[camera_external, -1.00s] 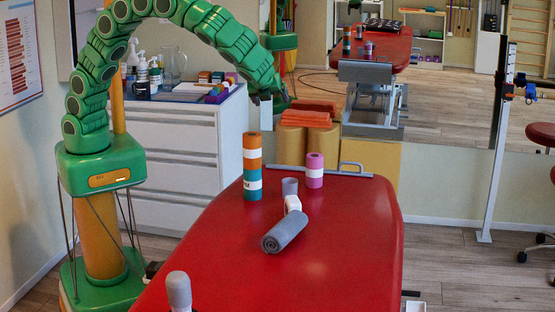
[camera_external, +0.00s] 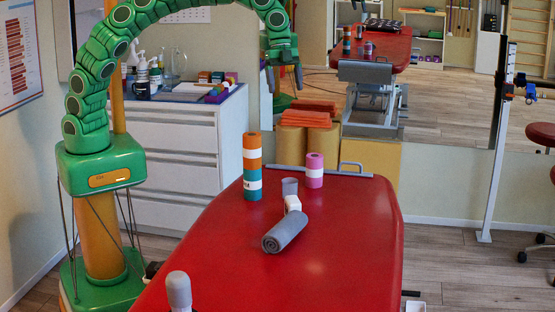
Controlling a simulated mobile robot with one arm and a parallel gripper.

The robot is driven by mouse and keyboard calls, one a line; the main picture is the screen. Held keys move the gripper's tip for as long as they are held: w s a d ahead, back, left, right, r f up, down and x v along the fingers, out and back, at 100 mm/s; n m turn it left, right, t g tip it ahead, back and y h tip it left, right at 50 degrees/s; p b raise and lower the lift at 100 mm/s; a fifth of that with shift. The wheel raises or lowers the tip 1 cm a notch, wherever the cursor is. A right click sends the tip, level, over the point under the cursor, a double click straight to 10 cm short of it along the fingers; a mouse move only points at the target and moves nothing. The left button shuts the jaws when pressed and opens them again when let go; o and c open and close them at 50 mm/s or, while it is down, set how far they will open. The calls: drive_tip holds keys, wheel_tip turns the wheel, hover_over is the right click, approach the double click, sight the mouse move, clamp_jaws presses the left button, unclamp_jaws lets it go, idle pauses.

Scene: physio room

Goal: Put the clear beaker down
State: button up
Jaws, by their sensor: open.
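A small clear, greyish beaker (camera_external: 289,187) stands upright on the red treatment table (camera_external: 250,275), near its far end. It stands between the orange, white and teal roll (camera_external: 252,160) and the pink roll (camera_external: 315,170), just behind a small white object (camera_external: 292,204). My gripper (camera_external: 284,79) is high above the far end of the table, fingers pointing down. It is open and apart from the beaker, with nothing visible between the fingers.
A rolled grey towel (camera_external: 286,231) lies in front of the white object. A grey-topped object (camera_external: 178,291) stands at the near edge. A white drawer cabinet (camera_external: 175,140) with bottles and a clear jug (camera_external: 175,64) is behind left. The table's right side is clear.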

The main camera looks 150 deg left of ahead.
approach(291, 188)
wheel_tip(291, 188, down, 4)
drive_tip(key=s+a, duration=0.1)
drive_tip(key=s, duration=0.1)
drive_tip(key=shift+w+f+t, duration=0.15)
drive_tip(key=shift+w+f, duration=0.05)
drive_tip(key=shift+f, duration=0.35)
drive_tip(key=shift+w+f+t, duration=0.15)
drive_tip(key=shift+w+f, duration=0.05)
drive_tip(key=shift+f, duration=0.3)
drive_tip(key=shift+w+x, duration=0.2)
drive_tip(key=shift+x, duration=0.75)
drive_tip(key=shift+w+x, duration=0.15)
drive_tip(key=shift+x, duration=0.8)
drive_tip(key=shift+w+d+f, duration=0.15)
drive_tip(key=shift+w+f, duration=0.15)
drive_tip(key=shift+f, duration=0.2)
drive_tip(key=shift+r, duration=0.1)
drive_tip(key=c, duration=1.2)
